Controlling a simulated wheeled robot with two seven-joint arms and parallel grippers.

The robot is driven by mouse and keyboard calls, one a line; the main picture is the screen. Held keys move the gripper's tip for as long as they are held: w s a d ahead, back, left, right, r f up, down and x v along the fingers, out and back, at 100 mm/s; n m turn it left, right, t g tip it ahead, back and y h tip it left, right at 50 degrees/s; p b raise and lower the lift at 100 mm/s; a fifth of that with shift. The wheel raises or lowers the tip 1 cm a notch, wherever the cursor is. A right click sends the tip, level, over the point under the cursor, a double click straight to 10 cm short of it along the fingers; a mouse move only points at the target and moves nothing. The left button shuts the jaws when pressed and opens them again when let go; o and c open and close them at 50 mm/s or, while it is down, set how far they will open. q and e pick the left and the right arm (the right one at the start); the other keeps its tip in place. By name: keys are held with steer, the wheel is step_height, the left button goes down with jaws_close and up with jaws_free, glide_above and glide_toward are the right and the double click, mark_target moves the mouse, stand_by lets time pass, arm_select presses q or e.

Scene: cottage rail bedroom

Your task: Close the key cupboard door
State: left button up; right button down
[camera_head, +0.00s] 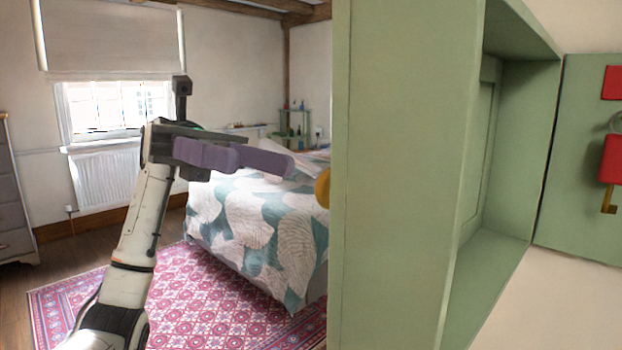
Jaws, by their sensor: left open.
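The green key cupboard door (405,170) stands open on the right, very large and close in the head view. It is a deep, hollow door whose inner side (515,150) shows. A yellow knob (323,188) sticks out from its left side, partly hidden. The green key board (575,170) is on the wall at the far right, with red key tags (612,160) and a brass key. My left gripper (262,160), with purple fingers, is open and empty, left of the door and knob, with a gap in the picture. My right gripper does not show.
A bed (255,225) with a leaf-patterned cover stands behind my left arm. A red patterned rug (210,300) lies on the wooden floor. A radiator (108,178) is under the window, and a grey chest of drawers (12,205) is at the left edge.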

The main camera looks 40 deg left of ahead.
arm_select(q)
steer(key=s+d, duration=0.1)
steer(key=d, duration=0.9)
steer(key=shift+p, duration=0.45)
jaws_close()
